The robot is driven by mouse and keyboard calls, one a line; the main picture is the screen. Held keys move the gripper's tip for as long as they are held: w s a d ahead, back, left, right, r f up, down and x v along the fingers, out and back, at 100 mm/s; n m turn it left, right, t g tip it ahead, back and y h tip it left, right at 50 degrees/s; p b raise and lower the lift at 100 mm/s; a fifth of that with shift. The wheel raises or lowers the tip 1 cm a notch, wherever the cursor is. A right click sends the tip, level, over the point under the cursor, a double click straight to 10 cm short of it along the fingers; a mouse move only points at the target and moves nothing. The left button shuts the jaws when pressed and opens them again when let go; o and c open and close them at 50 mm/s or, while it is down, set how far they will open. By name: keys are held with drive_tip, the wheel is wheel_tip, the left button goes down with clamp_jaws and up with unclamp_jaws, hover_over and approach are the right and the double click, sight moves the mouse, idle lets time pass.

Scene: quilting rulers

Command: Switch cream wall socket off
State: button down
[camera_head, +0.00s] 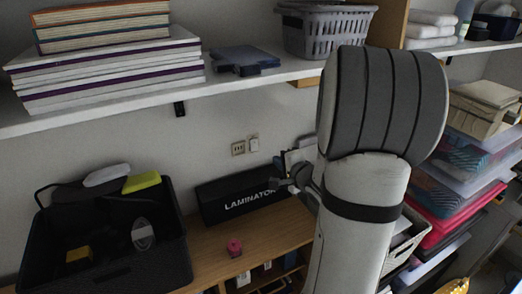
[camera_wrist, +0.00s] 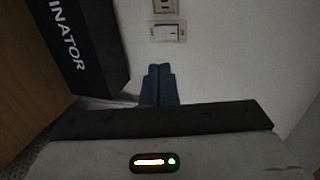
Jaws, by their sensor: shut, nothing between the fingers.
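A small cream wall socket (camera_head: 238,148) is set in the wall above the laminator box. Beside it on the right is a small pale plate (camera_head: 253,144). In the wrist view the socket (camera_wrist: 165,6) is cut off by the top edge, and the pale plate below it shows a white rocker switch (camera_wrist: 168,32). My gripper (camera_wrist: 158,72) is shut and empty, its blue fingers together and pointing toward the plates, apart from them in the picture. In the head view my gripper (camera_head: 284,184) is small and dark, low and right of the plates, partly hidden by my arm.
A black laminator box (camera_head: 225,203) stands on the wooden bench below the plates, close to my gripper. A black crate (camera_head: 110,265) of items stands at left. A white shelf (camera_head: 235,82) with books and a grey basket (camera_head: 325,32) runs above. Stacked bins (camera_head: 460,185) fill the right.

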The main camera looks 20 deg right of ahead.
sight(255, 148)
drive_tip(key=x, duration=1.4)
drive_tip(key=shift+p, duration=0.4)
